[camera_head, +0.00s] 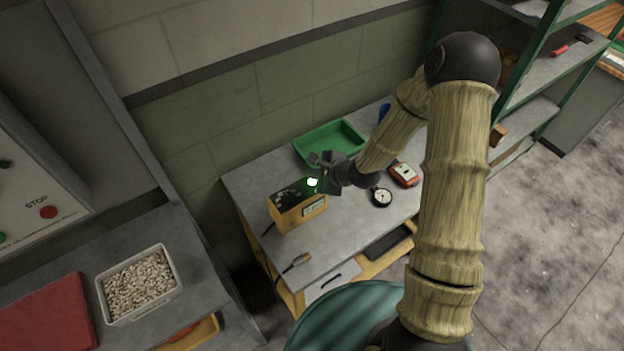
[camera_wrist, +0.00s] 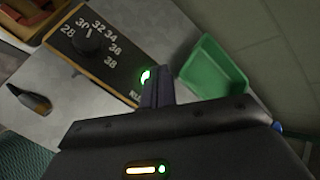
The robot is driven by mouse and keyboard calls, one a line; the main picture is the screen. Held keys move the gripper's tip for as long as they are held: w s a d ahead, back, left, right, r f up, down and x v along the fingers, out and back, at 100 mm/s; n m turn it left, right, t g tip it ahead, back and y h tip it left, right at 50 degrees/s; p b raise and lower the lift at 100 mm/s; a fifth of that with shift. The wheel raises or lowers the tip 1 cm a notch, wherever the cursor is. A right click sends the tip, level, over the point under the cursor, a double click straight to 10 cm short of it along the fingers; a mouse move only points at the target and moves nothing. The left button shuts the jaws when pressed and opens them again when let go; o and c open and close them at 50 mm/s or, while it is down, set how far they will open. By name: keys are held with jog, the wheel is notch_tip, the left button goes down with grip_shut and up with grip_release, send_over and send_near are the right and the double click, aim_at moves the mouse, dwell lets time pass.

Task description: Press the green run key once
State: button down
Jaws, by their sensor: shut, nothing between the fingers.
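A yellow control box (camera_head: 288,217) with a dark top stands on the grey workbench. The green run key (camera_head: 312,182) glows at the right end of its top. In the wrist view the glowing key (camera_wrist: 146,77) shows just left of my fingertips, partly covered by them, near a partly hidden "RUN" label. My gripper (camera_head: 318,174) is shut and empty, its tips right at the key; I cannot tell whether they touch it. A black dial knob (camera_wrist: 90,41) with numbers 28 to 38 sits on the same panel (camera_wrist: 118,68).
A green tray (camera_head: 330,141) lies behind the box. A red-orange meter (camera_head: 404,174) and a round black gauge (camera_head: 381,197) lie to the right on the bench (camera_head: 340,236). A "STOP" panel (camera_head: 30,185) is far left.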

aim_at(315, 185)
jog(key=shift+r, duration=0.15)
notch_tip(315, 185, up, 5)
jog(key=p, duration=0.5)
